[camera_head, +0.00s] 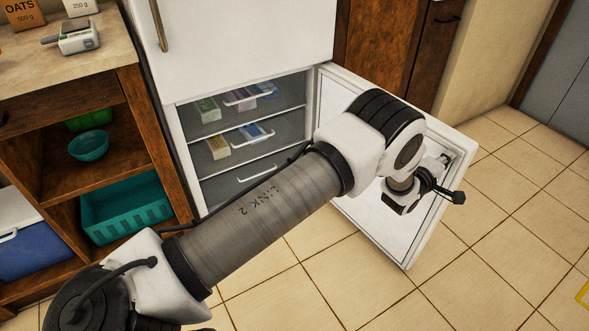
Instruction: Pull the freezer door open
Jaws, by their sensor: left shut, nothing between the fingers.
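The freezer door (425,225) stands wide open, swung out to the right from its hinge side beside the cabinet. Its white inner face is toward me. Behind it the freezer compartment (215,175) is open, with several small packages on its shelves. My left arm reaches across from the lower left, in front of the opening and the door. My left gripper (453,192) is at the door's inner side near its outer right part, shut and empty. I cannot tell whether it touches the door. The door's handle is hidden. My right gripper is out of view.
The white upper fridge door (250,35) with its handle (158,25) is shut. A wooden open shelf (130,90) at left holds a teal basket (125,208), a bowl (88,145) and a blue cooler (30,250).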

